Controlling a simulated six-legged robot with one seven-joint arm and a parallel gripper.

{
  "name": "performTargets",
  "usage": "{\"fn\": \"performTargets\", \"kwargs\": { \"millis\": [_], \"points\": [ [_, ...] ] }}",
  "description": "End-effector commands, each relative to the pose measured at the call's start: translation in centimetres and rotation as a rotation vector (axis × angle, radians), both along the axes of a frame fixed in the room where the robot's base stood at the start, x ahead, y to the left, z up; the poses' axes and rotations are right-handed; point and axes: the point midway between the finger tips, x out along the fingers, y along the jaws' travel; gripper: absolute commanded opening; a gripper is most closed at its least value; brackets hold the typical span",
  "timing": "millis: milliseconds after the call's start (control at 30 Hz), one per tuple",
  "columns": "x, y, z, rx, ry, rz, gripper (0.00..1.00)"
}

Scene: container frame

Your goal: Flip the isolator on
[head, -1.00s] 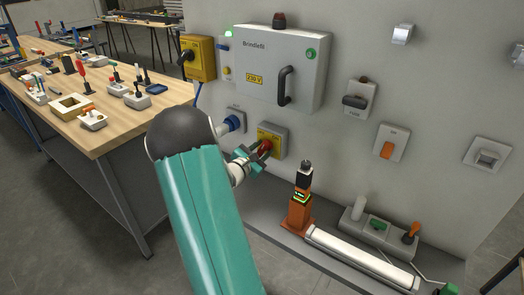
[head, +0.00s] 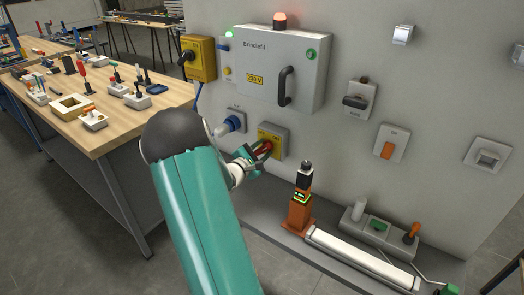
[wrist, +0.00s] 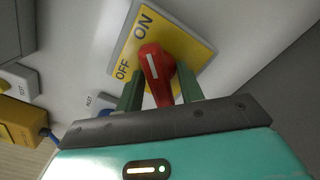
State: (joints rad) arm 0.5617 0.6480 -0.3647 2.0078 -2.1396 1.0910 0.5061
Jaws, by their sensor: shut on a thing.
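The isolator is a red rotary handle (wrist: 155,72) on a yellow plate (wrist: 193,47) marked ON and OFF in the wrist view. The handle's white stripe points roughly towards the ON mark, with OFF to its left. My gripper (wrist: 160,92) is shut on the red handle, one green finger on each side. In the head view my gripper (head: 259,151) is at the front of the isolator's yellow plate (head: 279,142), and the fingers partly cover the handle.
A lit red beacon (head: 280,20) tops the grey cabinet (head: 300,60) above. A blue socket (head: 235,122) is close on the left. A wooden workbench (head: 120,125) is at left.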

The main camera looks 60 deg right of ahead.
Motion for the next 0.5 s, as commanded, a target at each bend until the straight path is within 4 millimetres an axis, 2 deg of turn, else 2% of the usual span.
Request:
{"fn": "performTargets", "kwargs": {
  "millis": [67, 100, 367, 500],
  "points": [
    [0.07, 0.07, -0.07, 0.001, 0.000, 0.001, 0.15],
    [0.07, 0.07, -0.07, 0.001, 0.000, 0.001, 0.41],
    [0.04, 0.05, -0.03, 0.001, 0.001, 0.001, 0.42],
    [0.23, 0.70, -0.01, 0.001, 0.001, 0.002, 0.42]
  ]
}}
